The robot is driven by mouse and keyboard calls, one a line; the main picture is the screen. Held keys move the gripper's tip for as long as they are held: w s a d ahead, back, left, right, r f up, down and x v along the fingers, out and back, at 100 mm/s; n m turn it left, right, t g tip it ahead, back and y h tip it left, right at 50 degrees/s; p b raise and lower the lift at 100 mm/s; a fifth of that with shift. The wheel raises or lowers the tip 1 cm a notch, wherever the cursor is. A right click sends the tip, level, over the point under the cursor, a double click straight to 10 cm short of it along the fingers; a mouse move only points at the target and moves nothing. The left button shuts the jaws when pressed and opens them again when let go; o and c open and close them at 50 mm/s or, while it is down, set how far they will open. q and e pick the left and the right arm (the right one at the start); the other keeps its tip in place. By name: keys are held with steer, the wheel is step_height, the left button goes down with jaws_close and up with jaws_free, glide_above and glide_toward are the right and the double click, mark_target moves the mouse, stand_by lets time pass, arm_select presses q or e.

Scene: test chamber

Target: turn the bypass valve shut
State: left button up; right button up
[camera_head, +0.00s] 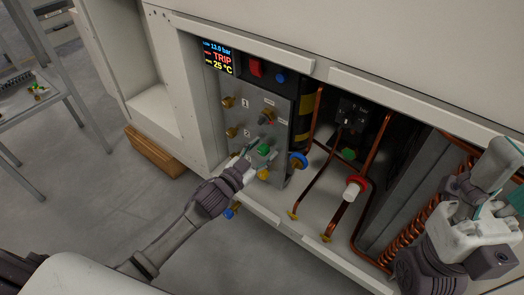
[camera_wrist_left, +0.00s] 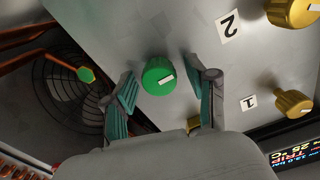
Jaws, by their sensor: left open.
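A round green knob (camera_head: 264,149) with a white pointer line sits on the grey valve panel (camera_head: 287,120). My left gripper (camera_head: 247,158) is at the panel, close to this knob. In the left wrist view the green knob (camera_wrist_left: 157,77) stands between the two open teal-padded fingers (camera_wrist_left: 160,70), with gaps on both sides. Its white line runs nearly sideways there. I cannot tell from the small labels which knob is the bypass valve. My right gripper (camera_head: 470,215) is at the right edge, partly cut off; its opening is unclear.
Brass knobs by labels 1 (camera_wrist_left: 292,103) and 2 (camera_wrist_left: 291,12) share the panel. A blue valve wheel (camera_head: 298,160) and a red-collared white valve (camera_head: 354,188) are to the right, among copper pipes. The display (camera_head: 219,58) reads TRIP. Open floor lies in front.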

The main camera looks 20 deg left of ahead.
arm_select(q)
jaws_close()
